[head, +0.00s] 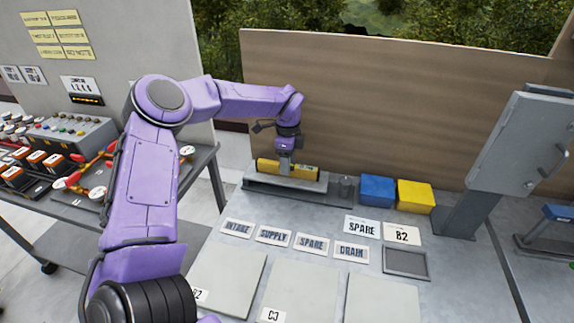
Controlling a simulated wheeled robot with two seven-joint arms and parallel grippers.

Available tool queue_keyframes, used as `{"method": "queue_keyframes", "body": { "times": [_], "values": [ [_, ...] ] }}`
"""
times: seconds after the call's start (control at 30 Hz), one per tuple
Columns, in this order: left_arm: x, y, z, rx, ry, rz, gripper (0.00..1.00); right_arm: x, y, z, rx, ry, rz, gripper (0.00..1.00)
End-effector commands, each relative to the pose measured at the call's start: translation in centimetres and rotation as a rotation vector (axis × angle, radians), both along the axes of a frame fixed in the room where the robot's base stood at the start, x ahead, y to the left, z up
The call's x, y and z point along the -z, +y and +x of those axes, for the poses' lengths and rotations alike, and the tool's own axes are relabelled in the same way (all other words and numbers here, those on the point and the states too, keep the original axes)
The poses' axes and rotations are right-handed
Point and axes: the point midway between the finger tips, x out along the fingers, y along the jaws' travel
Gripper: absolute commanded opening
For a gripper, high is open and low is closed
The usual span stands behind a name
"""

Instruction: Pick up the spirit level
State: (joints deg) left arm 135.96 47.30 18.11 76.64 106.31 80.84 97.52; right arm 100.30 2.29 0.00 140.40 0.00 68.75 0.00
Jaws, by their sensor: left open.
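The spirit level (306,173) is a yellow bar with dark parts. It lies lengthwise on a raised grey ledge (300,191) at the back of the grey worktop. My left gripper (285,166) points down at the middle of the level, and its fingers hide a small part of it. The jaws are open. The fingertips are too small to tell whether they touch the level. My right gripper is not in view.
A blue block (377,190) and a yellow block (415,196) sit further right. A brown wall (380,110) rises close behind. Labels and flat pale panels (300,290) cover the front of the worktop.

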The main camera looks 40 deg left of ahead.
Motion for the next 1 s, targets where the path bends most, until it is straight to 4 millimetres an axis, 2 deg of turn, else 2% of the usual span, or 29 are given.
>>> {"method": "queue_keyframes", "body": {
  "times": [0.13, 0.3, 0.33, 0.4, 0.5, 0.83, 1.0],
  "values": [
    [1.4, 0.1, 0.0, -0.002, 0.000, -0.001, 0.53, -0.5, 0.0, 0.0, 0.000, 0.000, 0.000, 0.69],
    [1.6, 0.1, 0.0, -0.002, -0.002, 0.000, 0.53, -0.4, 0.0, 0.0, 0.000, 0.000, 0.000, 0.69],
    [1.6, 0.1, 0.0, -0.002, -0.002, 0.000, 0.50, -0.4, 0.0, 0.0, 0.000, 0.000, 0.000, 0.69],
    [1.6, 0.1, 0.0, -0.002, -0.002, 0.000, 0.27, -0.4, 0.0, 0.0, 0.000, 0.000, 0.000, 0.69],
    [1.5, 0.1, 0.0, -0.002, -0.002, 0.000, 0.00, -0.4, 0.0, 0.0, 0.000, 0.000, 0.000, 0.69],
    [1.3, 0.1, 0.0, -0.003, -0.003, 0.001, 0.00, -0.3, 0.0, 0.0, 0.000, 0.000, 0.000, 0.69],
    [-0.6, 0.2, 0.1, -0.003, -0.006, 0.001, 0.00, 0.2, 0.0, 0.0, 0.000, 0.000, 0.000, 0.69]
  ]
}}
